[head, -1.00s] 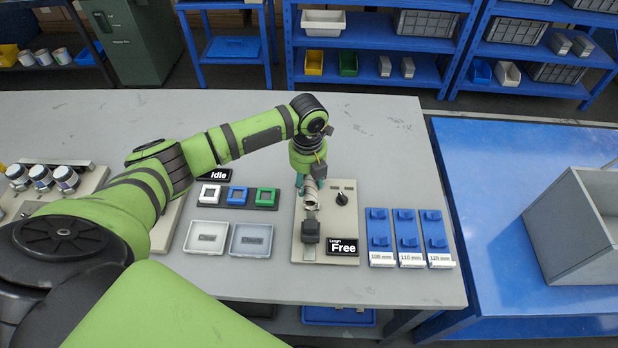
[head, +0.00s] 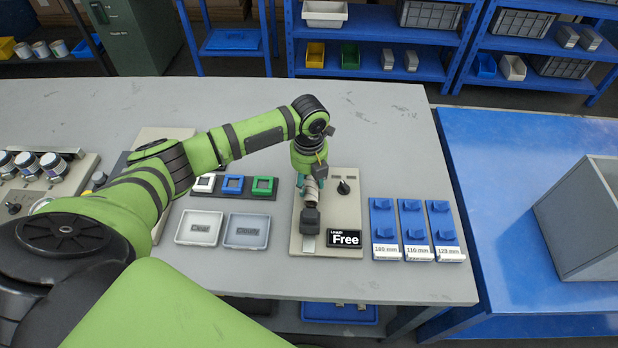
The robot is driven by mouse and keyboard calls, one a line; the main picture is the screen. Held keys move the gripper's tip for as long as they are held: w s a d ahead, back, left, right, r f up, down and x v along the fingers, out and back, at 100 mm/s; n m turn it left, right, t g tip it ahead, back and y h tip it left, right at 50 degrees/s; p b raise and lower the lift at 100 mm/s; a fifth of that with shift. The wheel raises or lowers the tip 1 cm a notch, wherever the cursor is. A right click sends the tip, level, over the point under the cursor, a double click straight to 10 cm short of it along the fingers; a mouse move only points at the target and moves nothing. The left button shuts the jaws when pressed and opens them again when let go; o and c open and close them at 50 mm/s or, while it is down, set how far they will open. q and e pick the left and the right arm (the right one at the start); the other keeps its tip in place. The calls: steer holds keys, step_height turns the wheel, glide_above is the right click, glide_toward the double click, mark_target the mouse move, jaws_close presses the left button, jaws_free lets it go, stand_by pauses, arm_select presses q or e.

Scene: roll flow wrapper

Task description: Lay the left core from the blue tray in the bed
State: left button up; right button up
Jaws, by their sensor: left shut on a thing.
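My left gripper (head: 311,182) points down over the beige fixture plate (head: 346,212) and is shut on a small silvery core (head: 311,196). The core is low at the bed, just behind a dark block (head: 310,219); the arm and fingers hide much of it. I cannot tell whether it touches the bed. A blue tray (head: 338,314) shows below the table's front edge, partly hidden, with small pale pieces at its back. My right gripper is not in view.
A sign reading Free (head: 344,239) and a black knob (head: 343,187) are on the fixture. Blue length holders (head: 384,232) stand to its right. The table behind is bare.

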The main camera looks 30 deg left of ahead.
arm_select(q)
steer(key=shift+f, duration=0.2)
steer(key=o, duration=1)
steer(key=shift+o, duration=0.2)
step_height(320, 180, up, 12)
